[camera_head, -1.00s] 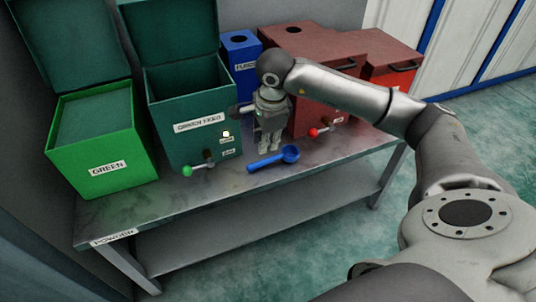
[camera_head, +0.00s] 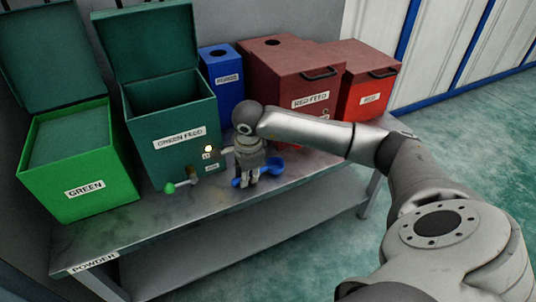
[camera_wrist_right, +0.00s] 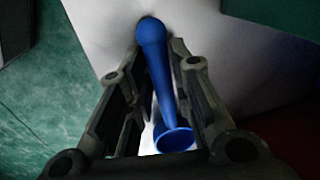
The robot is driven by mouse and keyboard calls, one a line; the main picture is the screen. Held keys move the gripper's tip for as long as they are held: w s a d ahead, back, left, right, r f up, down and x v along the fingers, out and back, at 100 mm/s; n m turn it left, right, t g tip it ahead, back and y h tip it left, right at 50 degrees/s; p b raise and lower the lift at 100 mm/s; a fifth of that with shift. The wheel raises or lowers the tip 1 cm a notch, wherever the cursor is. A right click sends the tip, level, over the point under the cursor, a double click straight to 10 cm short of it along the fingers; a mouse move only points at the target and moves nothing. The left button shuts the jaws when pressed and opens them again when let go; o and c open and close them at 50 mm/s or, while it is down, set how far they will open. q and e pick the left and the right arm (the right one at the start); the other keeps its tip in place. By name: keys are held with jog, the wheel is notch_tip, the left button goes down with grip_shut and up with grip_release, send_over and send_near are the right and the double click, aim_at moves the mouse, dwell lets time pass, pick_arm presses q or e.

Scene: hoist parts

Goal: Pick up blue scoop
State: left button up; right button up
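The blue scoop (camera_head: 272,166) lies on the metal table in front of the bins, partly hidden behind my right gripper (camera_head: 246,182) in the head view. The gripper points down over the scoop. In the right wrist view, the scoop's long handle (camera_wrist_right: 162,78) runs between the two spread fingers (camera_wrist_right: 155,52), with its rounded end beyond the fingertips and its bowl (camera_wrist_right: 176,139) nearer the palm. The fingers stand apart on both sides of the handle, with a gap visible. Whether a finger touches it I cannot tell. My left gripper is not in view.
A green bin (camera_head: 80,178) and a green feed box (camera_head: 176,139) stand at left. A blue box (camera_head: 223,83), red feed box (camera_head: 300,84) and red bin (camera_head: 366,89) stand behind. A green-knobbed lever (camera_head: 170,187) sticks out left of the gripper. The table's front left is clear.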

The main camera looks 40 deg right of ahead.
jog(key=shift+f, duration=0.2)
jog(key=shift+c, duration=0.4)
grip_shut()
jog(key=shift+r, duration=0.2)
